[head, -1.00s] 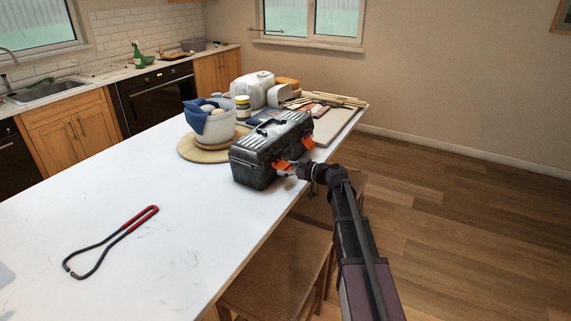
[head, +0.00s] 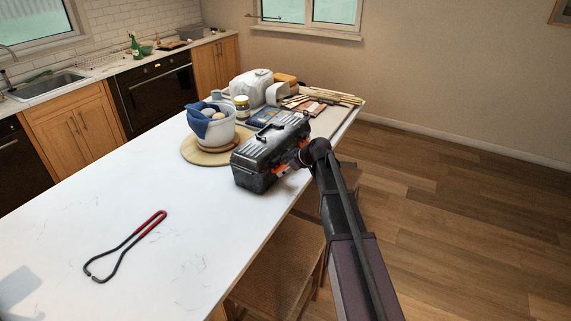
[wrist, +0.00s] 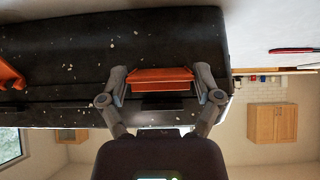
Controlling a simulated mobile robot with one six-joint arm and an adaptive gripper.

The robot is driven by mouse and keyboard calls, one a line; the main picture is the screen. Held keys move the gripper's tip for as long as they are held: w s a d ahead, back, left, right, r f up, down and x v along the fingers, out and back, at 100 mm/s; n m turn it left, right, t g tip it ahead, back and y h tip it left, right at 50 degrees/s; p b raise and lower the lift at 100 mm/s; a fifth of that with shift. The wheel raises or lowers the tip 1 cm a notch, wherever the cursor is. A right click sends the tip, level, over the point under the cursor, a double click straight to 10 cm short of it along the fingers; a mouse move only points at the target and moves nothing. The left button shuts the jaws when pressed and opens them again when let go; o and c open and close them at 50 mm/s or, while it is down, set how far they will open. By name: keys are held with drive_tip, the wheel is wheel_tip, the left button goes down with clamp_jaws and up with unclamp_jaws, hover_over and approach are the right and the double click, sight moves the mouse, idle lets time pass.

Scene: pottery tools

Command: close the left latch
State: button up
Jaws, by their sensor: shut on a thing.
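A dark grey toolbox (head: 262,160) with a lid and top handle stands on the white counter near its right edge. Its front has two orange latches. The left latch (wrist: 160,80) is between my gripper's two fingers (wrist: 161,88) in the wrist view, one finger at each end of it. In the head view a bit of its orange (head: 279,170) shows beside my gripper (head: 296,160), which is at the toolbox front. The other latch (wrist: 10,76) is at the left edge of the wrist view, apart from my fingers. My gripper partly hides the latches in the head view.
A wooden board with a pot and blue cloth (head: 211,121) stands behind the toolbox. A white jug (head: 251,84), a jar and wooden tools are at the far end. A red-handled wire tool (head: 126,246) lies on clear counter at front left. Stools stand below the counter's edge.

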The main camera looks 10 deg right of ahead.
sight(280, 168)
drive_tip(key=g+h+p, duration=0.1)
drive_tip(key=r+g+h+p, duration=0.1)
drive_tip(key=p, duration=0.1)
drive_tip(key=shift+w+a+r+p, duration=0.1)
drive_tip(key=shift+w+r+p, duration=0.05)
drive_tip(key=shift+r+p, duration=0.15)
drive_tip(key=h+p, duration=0.1)
drive_tip(key=g+h+p, duration=0.1)
drive_tip(key=g+h, duration=0.1)
drive_tip(key=shift+w+a+r+p, duration=0.25)
drive_tip(key=shift+r+p, duration=0.15)
drive_tip(key=h, duration=0.1)
drive_tip(key=g+h, duration=0.1)
drive_tip(key=g, duration=0.1)
drive_tip(key=shift+w+a+r+h+p, duration=0.25)
drive_tip(key=shift+w+a+h+p, duration=0.05)
drive_tip(key=shift+a+h+p, duration=0.1)
drive_tip(key=shift+w+a+r+g+h+b, duration=0.15)
drive_tip(key=shift+g+h+b, duration=0.1)
drive_tip(key=shift+g+h, duration=0.35)
drive_tip(key=shift+a+r+g+h+b, duration=0.15)
drive_tip(key=shift+g+h+b, duration=0.1)
drive_tip(key=shift+g+h, duration=0.35)
drive_tip(key=o, duration=0.9)
